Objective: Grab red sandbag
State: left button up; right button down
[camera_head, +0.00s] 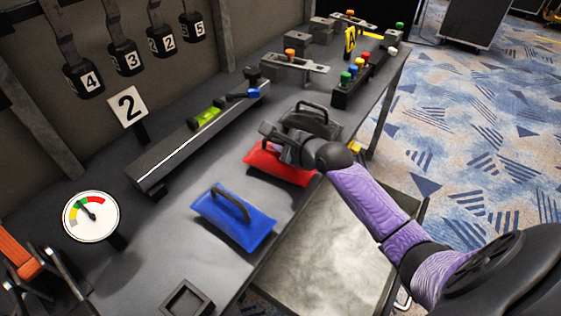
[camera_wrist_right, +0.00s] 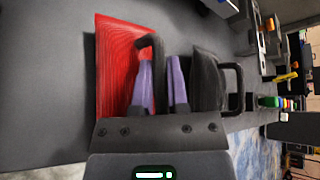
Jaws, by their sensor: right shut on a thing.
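The red sandbag (camera_head: 272,165) lies on the dark grey table, partly hidden by my right gripper and arm in the head view. In the right wrist view the red sandbag (camera_wrist_right: 118,65) shows at the left with its black handle (camera_wrist_right: 155,42) reaching between the fingers. My right gripper (camera_wrist_right: 161,68) is shut on this handle. In the head view the right gripper (camera_head: 272,132) is over the red bag, its fingertips hard to make out. My left gripper is not in view.
A blue sandbag (camera_head: 235,217) lies nearer, and a black sandbag (camera_head: 312,122) lies close beyond the gripper; it also shows in the wrist view (camera_wrist_right: 207,80). A long rail (camera_head: 190,145), a dial gauge (camera_head: 91,216) and a block with coloured knobs (camera_head: 352,88) stand on the table.

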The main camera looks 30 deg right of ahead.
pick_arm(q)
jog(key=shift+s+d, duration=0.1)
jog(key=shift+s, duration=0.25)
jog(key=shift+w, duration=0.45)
